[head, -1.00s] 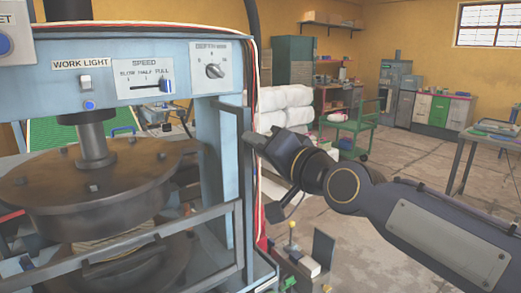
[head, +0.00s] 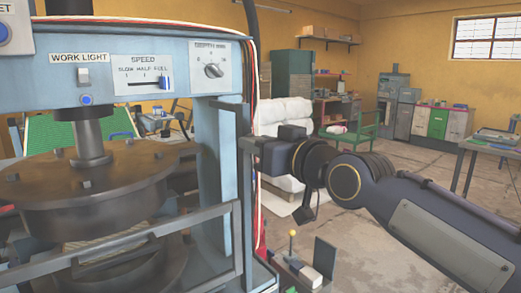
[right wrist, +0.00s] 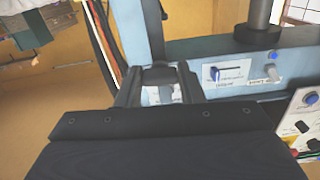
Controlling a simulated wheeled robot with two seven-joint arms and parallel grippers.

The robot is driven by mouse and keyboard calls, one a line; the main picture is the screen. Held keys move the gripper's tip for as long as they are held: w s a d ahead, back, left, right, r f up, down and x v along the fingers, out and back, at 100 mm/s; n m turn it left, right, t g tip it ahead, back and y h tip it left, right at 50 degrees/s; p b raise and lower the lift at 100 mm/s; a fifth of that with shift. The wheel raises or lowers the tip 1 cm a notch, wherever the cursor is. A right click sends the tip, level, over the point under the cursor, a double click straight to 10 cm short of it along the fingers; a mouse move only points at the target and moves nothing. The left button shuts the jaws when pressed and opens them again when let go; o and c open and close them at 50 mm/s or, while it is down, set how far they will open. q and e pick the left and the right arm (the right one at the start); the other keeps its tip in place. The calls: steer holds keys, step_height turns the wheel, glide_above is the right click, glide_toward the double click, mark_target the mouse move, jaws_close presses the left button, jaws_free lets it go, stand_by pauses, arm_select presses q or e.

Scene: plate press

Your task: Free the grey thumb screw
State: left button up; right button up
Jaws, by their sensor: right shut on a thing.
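The light blue press frame (head: 215,170) fills the left of the head view. My right gripper (head: 247,144) is at the right side of its upright post, with my arm coming in from the right. In the right wrist view, the two fingers of this gripper (right wrist: 158,84) are shut on a dark grey rounded block (right wrist: 158,74), which looks like the grey thumb screw. The screw cannot be made out in the head view, where the gripper and post hide that spot. My left gripper is not in view.
A round dark press plate (head: 90,195) sits below the panel, behind a grey guard bar (head: 120,245). Cables (head: 256,130) run down beside the post. A lever with a yellow knob (head: 291,236) stands low in front. The floor to the right is mostly open.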

steer(key=shift+f+n, duration=0.15)
steer(key=shift+n, duration=0.35)
steer(key=o, duration=1)
steer(key=b+v, duration=0.2)
steer(key=v, duration=0.6)
steer(key=shift+b, duration=0.3)
